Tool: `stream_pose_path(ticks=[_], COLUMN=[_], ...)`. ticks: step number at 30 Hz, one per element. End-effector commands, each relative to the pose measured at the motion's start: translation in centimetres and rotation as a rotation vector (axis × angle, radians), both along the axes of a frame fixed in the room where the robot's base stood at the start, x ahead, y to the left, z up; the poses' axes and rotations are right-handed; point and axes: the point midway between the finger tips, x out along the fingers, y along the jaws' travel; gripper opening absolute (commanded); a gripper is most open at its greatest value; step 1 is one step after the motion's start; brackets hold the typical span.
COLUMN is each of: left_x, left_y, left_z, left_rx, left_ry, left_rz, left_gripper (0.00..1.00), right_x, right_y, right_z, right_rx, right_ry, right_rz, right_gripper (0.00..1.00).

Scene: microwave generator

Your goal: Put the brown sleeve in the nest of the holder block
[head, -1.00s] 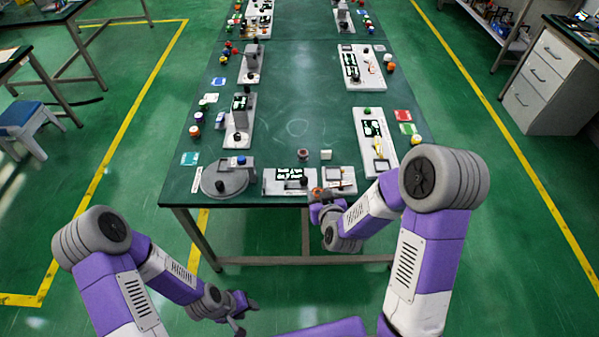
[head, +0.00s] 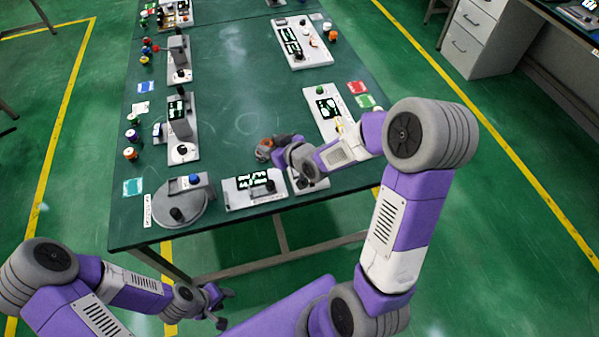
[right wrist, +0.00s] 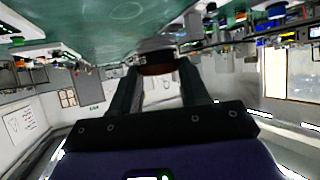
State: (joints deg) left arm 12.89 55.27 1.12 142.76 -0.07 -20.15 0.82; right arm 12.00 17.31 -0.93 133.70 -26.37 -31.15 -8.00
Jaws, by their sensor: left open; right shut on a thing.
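My right gripper (head: 267,148) is over the near part of the green table, shut on a small reddish-brown thing that appears to be the brown sleeve. In the right wrist view the dark reddish-brown sleeve (right wrist: 156,62) sits between the fingertips of the right gripper (right wrist: 158,72). I cannot tell whether it touches the table. A pale block (head: 312,185) lies at the near table edge under my right wrist, mostly hidden; I cannot make out a nest or tell if it is the holder block. My left gripper (head: 220,306) is open and empty, below and in front of the table.
A light panel with a black display (head: 240,197) lies left of the pale block. A round grey base (head: 180,212) stands at the near left corner. A white panel (head: 325,108) is on the right side. The table (head: 235,95) is clear in the middle.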

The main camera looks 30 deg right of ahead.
Motion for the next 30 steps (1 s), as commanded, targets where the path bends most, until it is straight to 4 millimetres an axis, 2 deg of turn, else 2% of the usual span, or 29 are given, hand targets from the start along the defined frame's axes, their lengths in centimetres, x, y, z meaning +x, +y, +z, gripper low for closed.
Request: stream_pose_path(ticks=[1, 15, 19, 25, 30], left_x=[0.0, 0.1, 0.1, 0.1, 0.1], left_y=[0.0, 0.0, 0.0, 0.0, 0.0], left_z=[-0.7, -3.3, -3.7, -5.8, -6.6], left_rx=[0.0, 0.0, 0.0, 0.0, 0.0], left_ry=[0.0, -0.002, -0.002, -0.002, -0.001], left_rz=[0.0, 0.001, 0.001, 0.001, 0.0], left_gripper=[0.43, 0.43, 0.43, 0.43, 0.43], right_x=[-0.1, -2.7, -3.1, -3.2, -3.2], right_y=[-1.1, -8.1, -9.1, -9.2, -9.1], right_z=[-0.2, -1.6, -2.1, -5.6, -7.1], right_rx=[-0.003, 0.001, 0.004, 0.005, 0.005], right_ry=[-0.004, -0.003, -0.003, -0.001, -0.002], right_rz=[0.012, 0.115, 0.12, 0.125, 0.125], right_gripper=[0.08, 0.08, 0.08, 0.08, 0.08])
